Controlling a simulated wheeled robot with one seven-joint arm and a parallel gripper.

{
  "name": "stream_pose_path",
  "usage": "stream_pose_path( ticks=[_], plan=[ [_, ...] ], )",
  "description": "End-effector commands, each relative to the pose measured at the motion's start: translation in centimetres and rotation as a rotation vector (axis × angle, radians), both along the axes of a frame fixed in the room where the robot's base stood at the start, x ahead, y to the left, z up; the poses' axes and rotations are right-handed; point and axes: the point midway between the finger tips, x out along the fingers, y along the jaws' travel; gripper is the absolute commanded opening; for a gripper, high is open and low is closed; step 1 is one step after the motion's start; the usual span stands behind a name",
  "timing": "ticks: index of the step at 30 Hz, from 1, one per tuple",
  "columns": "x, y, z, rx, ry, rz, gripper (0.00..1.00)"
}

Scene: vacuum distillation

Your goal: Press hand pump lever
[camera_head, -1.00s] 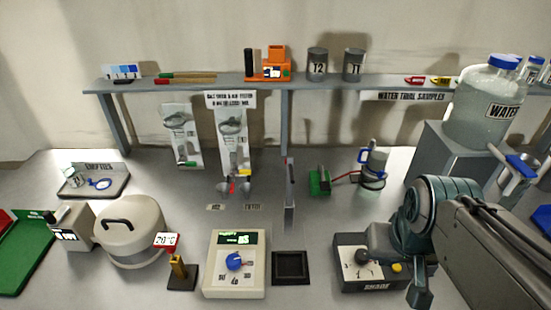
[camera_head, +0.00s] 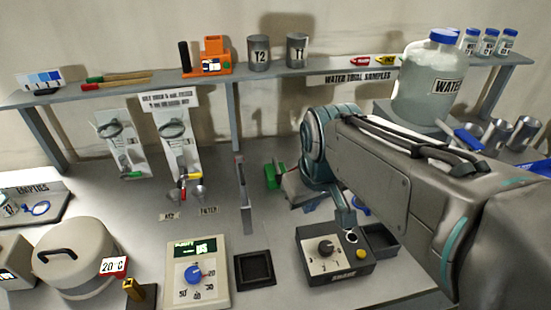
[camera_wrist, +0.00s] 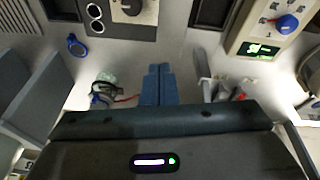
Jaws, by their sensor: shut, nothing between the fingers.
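My gripper (camera_wrist: 157,72) is shut and empty, with its two blue-grey fingers together in the wrist view. A clear vessel with blue parts and a thin red tube (camera_wrist: 103,88), which looks like the hand pump, stands left of the fingers in that view, apart from them in the picture. A blue ring (camera_wrist: 76,45) shows farther up and left; I cannot tell whether it belongs to the pump's lever. In the head view my arm hides most of this area and the fingertips. Only a bit of blue (camera_head: 361,205) shows beside the arm.
A black control box with a knob (camera_head: 335,255) stands at the front, with a white dial unit (camera_head: 197,272) and a black square tray (camera_head: 255,270) left of it. A green block (camera_head: 274,175) and a thin upright plate (camera_head: 243,195) stand near my arm. A shelf (camera_head: 130,90) runs behind.

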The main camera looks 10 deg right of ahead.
Motion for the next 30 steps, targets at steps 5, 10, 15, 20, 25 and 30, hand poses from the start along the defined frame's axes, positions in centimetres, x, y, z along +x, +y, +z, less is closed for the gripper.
stream_pose_path(
  ticks=[5,10,15,20,25,30],
  plan=[
    [5.8,0.0,1.3,-0.074,0.061,0.278,0.00],
    [11.4,0.0,1.9,-0.128,0.118,0.567,0.00],
    [16.9,0.0,1.4,-0.161,0.168,0.860,0.00],
    [21.4,-0.1,0.3,-0.172,0.200,1.109,0.00],
    [24.4,-0.2,-0.7,-0.174,0.215,1.290,0.00],
    [25.5,-0.3,-1.1,-0.172,0.220,1.367,0.00]
  ],
)
